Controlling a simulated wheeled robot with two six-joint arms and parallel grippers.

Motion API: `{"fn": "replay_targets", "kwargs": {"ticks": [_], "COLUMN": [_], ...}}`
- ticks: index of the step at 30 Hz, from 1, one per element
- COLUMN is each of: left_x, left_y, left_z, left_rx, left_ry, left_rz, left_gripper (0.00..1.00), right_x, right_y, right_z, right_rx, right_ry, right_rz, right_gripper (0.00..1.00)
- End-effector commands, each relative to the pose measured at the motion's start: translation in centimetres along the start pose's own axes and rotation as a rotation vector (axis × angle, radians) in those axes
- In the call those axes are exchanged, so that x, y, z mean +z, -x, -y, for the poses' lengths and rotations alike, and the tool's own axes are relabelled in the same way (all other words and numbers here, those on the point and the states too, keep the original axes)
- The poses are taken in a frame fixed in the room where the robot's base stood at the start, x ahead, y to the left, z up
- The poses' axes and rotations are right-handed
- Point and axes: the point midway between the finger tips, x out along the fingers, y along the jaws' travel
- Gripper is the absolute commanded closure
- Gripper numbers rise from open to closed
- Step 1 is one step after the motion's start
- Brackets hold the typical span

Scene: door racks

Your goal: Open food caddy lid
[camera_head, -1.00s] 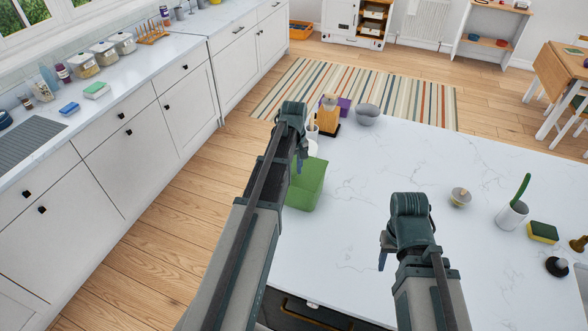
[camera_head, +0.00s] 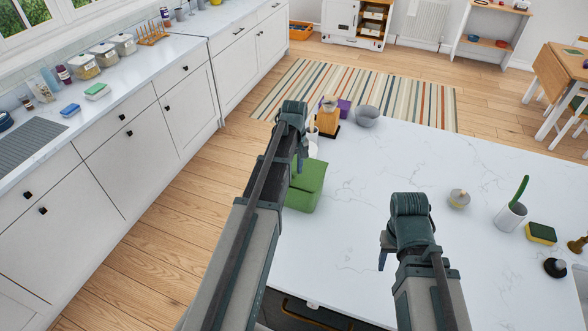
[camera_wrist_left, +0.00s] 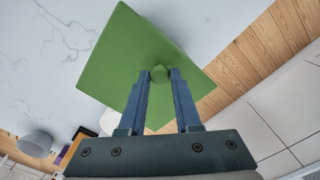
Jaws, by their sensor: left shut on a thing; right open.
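The green food caddy (camera_head: 303,200) stands at the near left edge of the white island top, partly hidden behind my left arm. Its green lid (camera_wrist_left: 125,60) fills the middle of the left wrist view, and its small round knob (camera_wrist_left: 159,74) sits between my fingers. My left gripper (camera_head: 302,160) is shut on that knob; the left wrist view also shows the gripper (camera_wrist_left: 160,80). In the head view I cannot tell how far the lid is from the caddy body. My right gripper (camera_head: 383,262) is open and empty over the island, well right of the caddy.
A wooden block (camera_head: 328,117) and a grey bowl (camera_head: 367,115) stand behind the caddy. A white pot with a green brush (camera_head: 510,216), a sponge (camera_head: 541,233) and a small round item (camera_head: 459,198) are on the right. The island's middle is clear.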

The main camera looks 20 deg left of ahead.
Motion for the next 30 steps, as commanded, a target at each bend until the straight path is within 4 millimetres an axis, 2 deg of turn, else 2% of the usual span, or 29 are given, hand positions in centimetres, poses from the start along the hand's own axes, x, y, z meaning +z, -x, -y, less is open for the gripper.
{"fn": "replay_targets", "kwargs": {"ticks": [18,30], "left_x": [-3.3,-6.4], "left_y": [5.1,7.0], "left_z": [-3.5,-6.9], "left_rx": [0.008,0.011], "left_ry": [-0.003,-0.005], "left_rz": [-0.006,-0.004], "left_gripper": [1.0,1.0], "right_x": [0.3,0.5], "right_y": [5.1,6.9], "right_z": [-0.5,-0.7], "right_rx": [0.0,0.0], "right_ry": [0.005,0.006], "right_rz": [0.002,0.003], "right_gripper": [0.5,0.5]}}
